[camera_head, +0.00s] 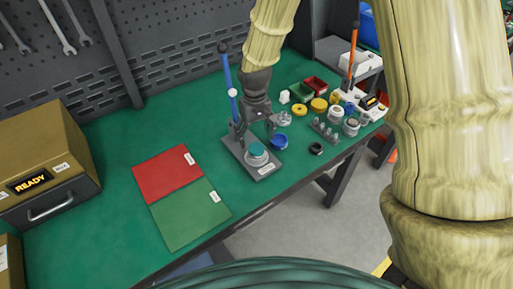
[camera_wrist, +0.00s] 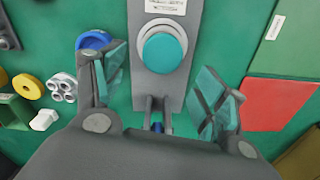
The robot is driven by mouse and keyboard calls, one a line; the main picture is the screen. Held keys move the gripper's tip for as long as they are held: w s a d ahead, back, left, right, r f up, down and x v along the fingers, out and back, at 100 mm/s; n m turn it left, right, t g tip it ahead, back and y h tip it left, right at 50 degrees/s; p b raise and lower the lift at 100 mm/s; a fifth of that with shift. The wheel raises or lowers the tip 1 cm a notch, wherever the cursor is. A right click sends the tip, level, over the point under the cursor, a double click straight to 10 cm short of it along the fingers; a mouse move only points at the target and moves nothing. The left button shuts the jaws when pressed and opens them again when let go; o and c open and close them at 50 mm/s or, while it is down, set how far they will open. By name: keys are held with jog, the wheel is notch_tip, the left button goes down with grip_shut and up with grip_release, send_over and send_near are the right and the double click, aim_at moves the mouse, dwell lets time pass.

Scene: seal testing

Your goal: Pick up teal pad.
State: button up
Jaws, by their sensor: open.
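The teal pad (camera_head: 257,150) is a round disc on a light grey holder, on the grey base plate (camera_head: 238,160) of a press with a blue lever (camera_head: 228,75). In the wrist view the teal pad (camera_wrist: 162,52) lies ahead of the fingers, between their lines. My gripper (camera_head: 258,122) hangs beside the press, close above its base. In the wrist view my gripper (camera_wrist: 162,88) has its two fingers wide apart, with nothing between them. The fingers do not touch the pad.
A blue ring (camera_head: 279,142) and a black ring (camera_head: 316,149) lie right of the press. Red (camera_head: 168,172) and green (camera_head: 190,214) mats lie left. Several caps, bins and a second press with an orange lever (camera_head: 353,50) crowd the right. A brown READY box (camera_head: 47,150) stands far left.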

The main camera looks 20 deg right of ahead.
aim_at(256, 146)
jog(key=shift+s+f+p, duration=0.15)
jog(key=shift+f+p, duration=0.1)
jog(key=shift+f, duration=0.75)
jog(key=shift+s+f+p, duration=0.15)
jog(key=shift+f+p, duration=0.05)
jog(key=shift+f, duration=0.8)
jog(key=c, duration=1.1)
jog(key=shift+r, duration=0.1)
jog(key=shift+c, duration=0.4)
